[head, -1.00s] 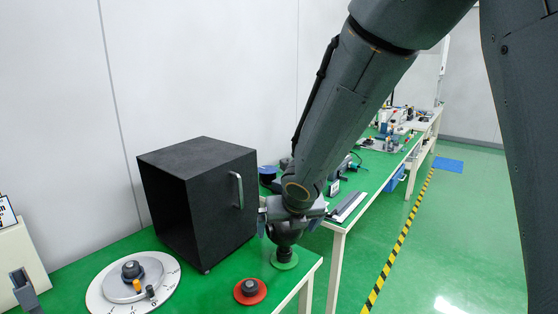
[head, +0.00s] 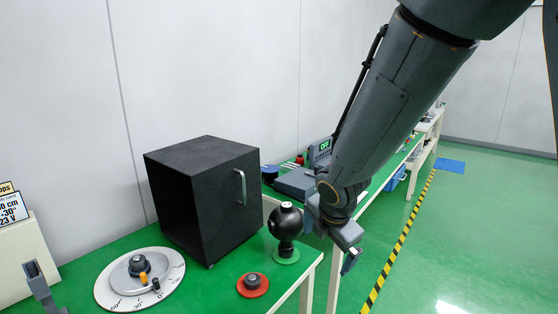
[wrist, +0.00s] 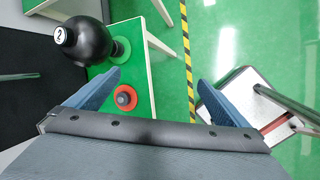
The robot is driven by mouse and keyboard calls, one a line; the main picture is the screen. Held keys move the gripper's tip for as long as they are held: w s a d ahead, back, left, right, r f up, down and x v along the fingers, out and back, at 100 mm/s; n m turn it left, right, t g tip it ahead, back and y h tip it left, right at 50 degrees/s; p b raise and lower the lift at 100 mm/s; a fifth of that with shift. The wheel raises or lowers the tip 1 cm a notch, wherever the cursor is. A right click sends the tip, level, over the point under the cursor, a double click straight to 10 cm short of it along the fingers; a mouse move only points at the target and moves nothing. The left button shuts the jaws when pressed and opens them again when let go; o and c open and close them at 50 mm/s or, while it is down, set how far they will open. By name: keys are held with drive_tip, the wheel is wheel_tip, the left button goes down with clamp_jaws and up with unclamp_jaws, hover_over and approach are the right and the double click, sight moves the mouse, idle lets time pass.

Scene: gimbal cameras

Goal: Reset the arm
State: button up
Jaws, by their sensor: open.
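My gripper (head: 340,240) hangs in the air off the right end of the near green table, just right of a black ball-topped knob (head: 286,222). In the wrist view my gripper (wrist: 170,97) has its two blue fingers spread wide with nothing between them. The ball knob stands upright on a green disc (head: 286,254) at the table's right corner. In the wrist view the ball (wrist: 88,42) carries a white "2" mark and lies to the left of the left finger, apart from it.
A black box with a handle (head: 205,200) stands on the near table, beside a white dial (head: 140,280) and a red-based knob (head: 253,285). A second table with devices (head: 318,152) runs behind my arm.

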drive_tip(key=s+d+f+m+g, duration=0.1)
drive_tip(key=s+d+m, duration=0.3)
drive_tip(key=s+m, duration=0.3)
drive_tip(key=s+d+f+m+g, duration=0.1)
drive_tip(key=s+m, duration=0.7)
drive_tip(key=m, duration=0.9)
drive_tip(key=shift+d+m+g, duration=0.4)
drive_tip(key=shift+d+g, duration=0.4)
drive_tip(key=shift+d, duration=0.55)
drive_tip(key=shift+f, duration=0.1)
